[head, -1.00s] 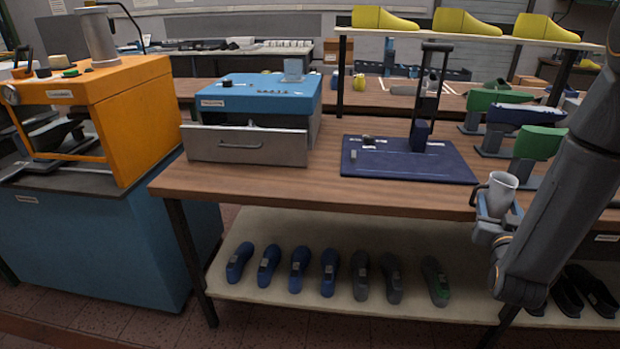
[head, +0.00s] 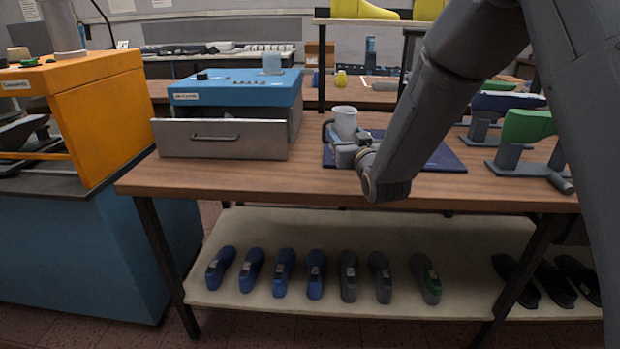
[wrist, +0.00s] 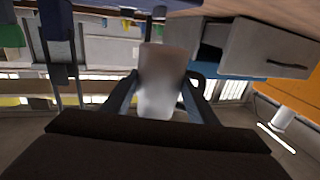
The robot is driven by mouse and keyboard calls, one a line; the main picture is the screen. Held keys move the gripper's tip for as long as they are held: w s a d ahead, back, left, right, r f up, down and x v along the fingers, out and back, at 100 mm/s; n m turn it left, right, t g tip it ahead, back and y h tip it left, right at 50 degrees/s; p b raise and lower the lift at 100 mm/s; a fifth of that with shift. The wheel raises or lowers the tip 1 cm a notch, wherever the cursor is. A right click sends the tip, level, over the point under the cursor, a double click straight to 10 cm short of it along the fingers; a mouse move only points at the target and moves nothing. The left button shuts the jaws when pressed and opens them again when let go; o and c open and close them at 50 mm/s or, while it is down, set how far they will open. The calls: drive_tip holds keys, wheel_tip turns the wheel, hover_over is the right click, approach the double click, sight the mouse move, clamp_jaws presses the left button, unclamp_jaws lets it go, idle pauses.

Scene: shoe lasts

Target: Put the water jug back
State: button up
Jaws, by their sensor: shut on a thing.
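The water jug (head: 345,122) is a pale grey, slightly see-through vessel with a dark handle on its left side in the head view. My gripper (head: 344,145) is shut around it and holds it roughly upright, in front of the dark blue board on the workbench. The jug (wrist: 161,80) also shows in the wrist view, between the two fingers of my gripper (wrist: 160,92). The head view does not show clearly whether the jug's bottom touches anything.
A blue-topped machine (head: 235,90) with an open grey drawer (head: 222,138) stands left of the jug; a clear cup (head: 271,64) is on it. The dark blue board (head: 440,158) lies behind my arm. Green lasts (head: 527,126) stand at right. The bench (head: 240,177) front is clear.

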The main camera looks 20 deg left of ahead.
drive_tip(key=s+a+r+n+g+y+b, duration=0.1)
drive_tip(key=s+a+r+y, duration=0.1)
drive_tip(key=a, duration=0.7)
drive_tip(key=shift+f, duration=4.65)
drive_tip(key=shift+f, duration=0.15)
drive_tip(key=o, duration=1.2)
drive_tip(key=v, duration=1.2)
drive_tip(key=shift+r+b, duration=0.3)
drive_tip(key=shift+b, duration=0.05)
